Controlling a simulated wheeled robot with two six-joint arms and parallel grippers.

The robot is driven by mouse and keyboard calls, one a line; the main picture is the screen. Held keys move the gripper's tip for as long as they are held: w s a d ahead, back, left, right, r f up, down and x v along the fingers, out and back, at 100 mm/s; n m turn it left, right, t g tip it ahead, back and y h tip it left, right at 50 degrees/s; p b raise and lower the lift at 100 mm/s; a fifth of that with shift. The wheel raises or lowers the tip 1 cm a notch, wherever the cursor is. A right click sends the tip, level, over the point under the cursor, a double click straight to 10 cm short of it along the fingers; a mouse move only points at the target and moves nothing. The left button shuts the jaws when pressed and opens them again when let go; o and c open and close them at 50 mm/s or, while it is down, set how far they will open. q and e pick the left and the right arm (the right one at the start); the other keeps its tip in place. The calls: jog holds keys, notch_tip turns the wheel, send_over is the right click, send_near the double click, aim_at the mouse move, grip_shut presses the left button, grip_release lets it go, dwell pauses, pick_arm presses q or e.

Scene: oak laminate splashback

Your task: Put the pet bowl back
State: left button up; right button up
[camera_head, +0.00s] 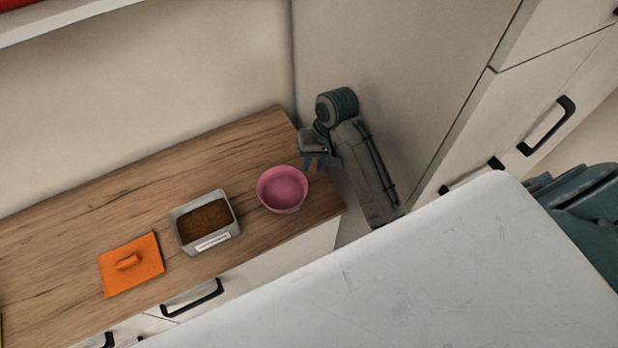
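The pink pet bowl (283,188) stands upright on the wooden counter, near its right end. It looks empty inside. My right gripper (318,163) is just behind and to the right of the bowl, over the counter's right end. Its dark blue fingers point down with a small gap between them, and it holds nothing that I can see. It appears apart from the bowl's rim. My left gripper is not in view.
A grey container of brown food (207,218) with a white label stands left of the bowl. A tall cabinet panel (400,70) rises to the right.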

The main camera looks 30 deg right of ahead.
jog(key=shift+p+v, duration=1.3)
jog(key=shift+v, duration=0.15)
dwell(0.5)
